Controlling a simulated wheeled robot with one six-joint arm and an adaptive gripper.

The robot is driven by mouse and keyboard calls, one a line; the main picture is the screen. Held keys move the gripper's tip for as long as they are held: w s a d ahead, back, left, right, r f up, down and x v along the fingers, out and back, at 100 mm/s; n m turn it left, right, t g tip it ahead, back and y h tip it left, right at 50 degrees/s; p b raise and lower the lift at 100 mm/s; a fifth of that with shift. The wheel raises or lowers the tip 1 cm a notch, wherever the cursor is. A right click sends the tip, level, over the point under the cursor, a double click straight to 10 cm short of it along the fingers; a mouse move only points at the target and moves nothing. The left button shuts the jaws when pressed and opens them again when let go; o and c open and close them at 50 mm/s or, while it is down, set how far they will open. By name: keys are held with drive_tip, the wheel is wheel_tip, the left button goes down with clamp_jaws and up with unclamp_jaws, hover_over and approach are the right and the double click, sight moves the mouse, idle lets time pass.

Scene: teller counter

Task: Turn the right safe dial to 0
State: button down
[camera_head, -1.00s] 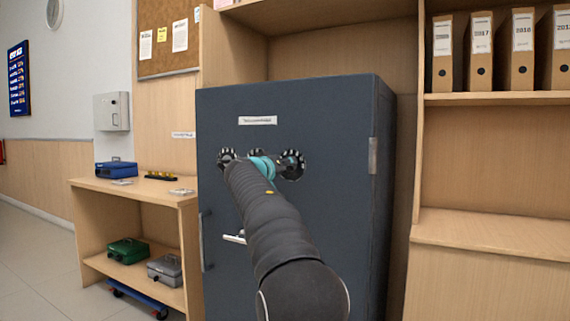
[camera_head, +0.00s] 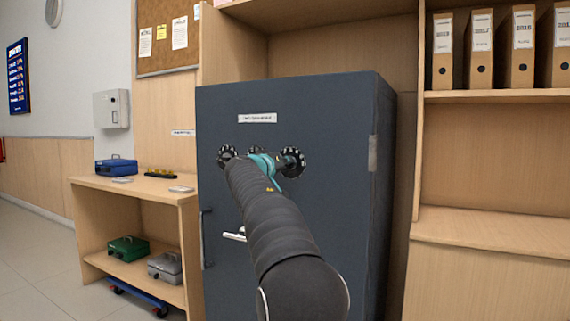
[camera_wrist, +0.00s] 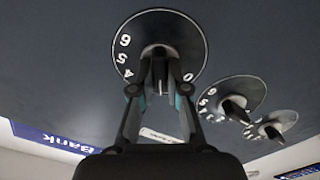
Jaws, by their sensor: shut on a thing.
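The right safe dial (camera_head: 296,161) is a black round dial with white digits on the front of the dark blue-grey safe (camera_head: 300,220). In the wrist view the dial (camera_wrist: 140,30) fills the upper middle, with 6 and 4 readable at its left and 0 at its lower right. My gripper (camera_wrist: 160,78) is shut on the dial's central knob (camera_wrist: 160,58). In the head view the gripper (camera_head: 283,164) meets the dial from the left. The knob and the dial's left part are mostly hidden there.
The left dial (camera_head: 226,157) and a partly hidden middle dial (camera_head: 254,151) sit left of the right one. A light handle (camera_head: 234,236) sits below, beside my arm. A wooden shelf (camera_head: 490,225) stands right of the safe, a low table (camera_head: 150,188) left.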

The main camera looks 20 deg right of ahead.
drive_tip(key=n+p, duration=0.1)
drive_tip(key=n, duration=0.4)
drive_tip(key=n+p, duration=0.1)
drive_tip(key=n, duration=0.4)
drive_tip(key=shift+w+a+f+n+p, duration=0.1)
drive_tip(key=shift+f+n+p, duration=0.1)
drive_tip(key=shift+n+p, duration=0.15)
idle(0.4)
drive_tip(key=c, duration=1.2)
unclamp_jaws()
drive_tip(key=shift+o, duration=0.2)
drive_tip(key=v, duration=1.2)
